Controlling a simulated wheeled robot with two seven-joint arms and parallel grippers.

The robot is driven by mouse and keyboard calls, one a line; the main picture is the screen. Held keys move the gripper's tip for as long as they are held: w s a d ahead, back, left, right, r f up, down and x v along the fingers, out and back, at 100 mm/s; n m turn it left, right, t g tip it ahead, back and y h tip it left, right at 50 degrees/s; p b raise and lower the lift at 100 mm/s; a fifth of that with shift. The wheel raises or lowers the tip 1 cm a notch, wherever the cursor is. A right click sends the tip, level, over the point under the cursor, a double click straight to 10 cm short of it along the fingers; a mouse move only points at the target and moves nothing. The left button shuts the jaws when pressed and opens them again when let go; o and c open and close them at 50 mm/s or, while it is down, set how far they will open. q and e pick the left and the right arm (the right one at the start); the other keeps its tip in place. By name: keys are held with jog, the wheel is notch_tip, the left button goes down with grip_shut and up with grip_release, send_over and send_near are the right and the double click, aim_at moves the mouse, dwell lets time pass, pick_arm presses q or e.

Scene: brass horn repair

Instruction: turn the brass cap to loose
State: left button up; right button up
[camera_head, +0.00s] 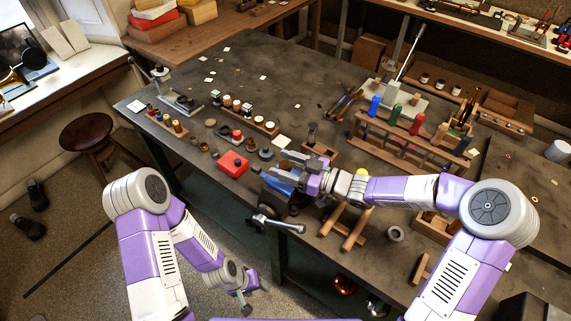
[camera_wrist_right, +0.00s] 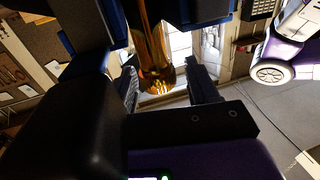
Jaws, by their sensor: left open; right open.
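A shiny brass cylinder (camera_wrist_right: 150,35) shows in the right wrist view, with a ribbed rounded end that looks like the brass cap (camera_wrist_right: 157,80). My right gripper (camera_wrist_right: 168,84) is open, one dark finger on each side of this end; I cannot tell whether either touches it. In the head view my right gripper (camera_head: 296,163) is at the blue vise (camera_head: 277,183) on the bench's front edge, and the brass part is mostly hidden there. My left gripper (camera_head: 246,300) is open, low in front of the bench and away from the vise.
The vise handle (camera_head: 275,224) sticks out past the bench edge. A red box (camera_head: 233,164) stands left of the vise. A tool rack (camera_head: 405,140) with coloured handles stands behind my right arm. Wooden bars (camera_head: 357,230) lie right of the vise. The bench's back left is mostly clear.

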jog(key=c, duration=0.9)
jog(key=n+g+y+p, duration=0.1)
jog(key=n+g+p, duration=0.1)
jog(key=g+p, duration=0.1)
jog(key=shift+w+r+g, duration=0.1)
jog(key=shift+r+g, duration=0.05)
jog(key=shift+g, duration=0.15)
jog(key=shift+c, duration=0.2)
jog(key=n+g+p, duration=0.1)
jog(key=n+g, duration=0.1)
jog(key=shift+g+y, duration=0.3)
jog(key=shift+g, duration=0.1)
jog(key=n+g, duration=0.2)
jog(key=shift+f+g, duration=0.25)
jog(key=shift+g, duration=0.15)
jog(key=n+g, duration=0.1)
jog(key=g, duration=0.1)
jog(key=shift+f+n+g, duration=0.1)
jog(key=shift+n+g, duration=0.3)
jog(key=n+g+h+b, duration=0.2)
jog(key=n+g, duration=0.1)
jog(key=g, duration=0.1)
jog(key=shift+n+g+h, duration=0.7)
jog(key=shift+g+h, duration=0.1)
jog(key=shift+g, duration=0.3)
jog(key=shift+g+b, duration=0.3)
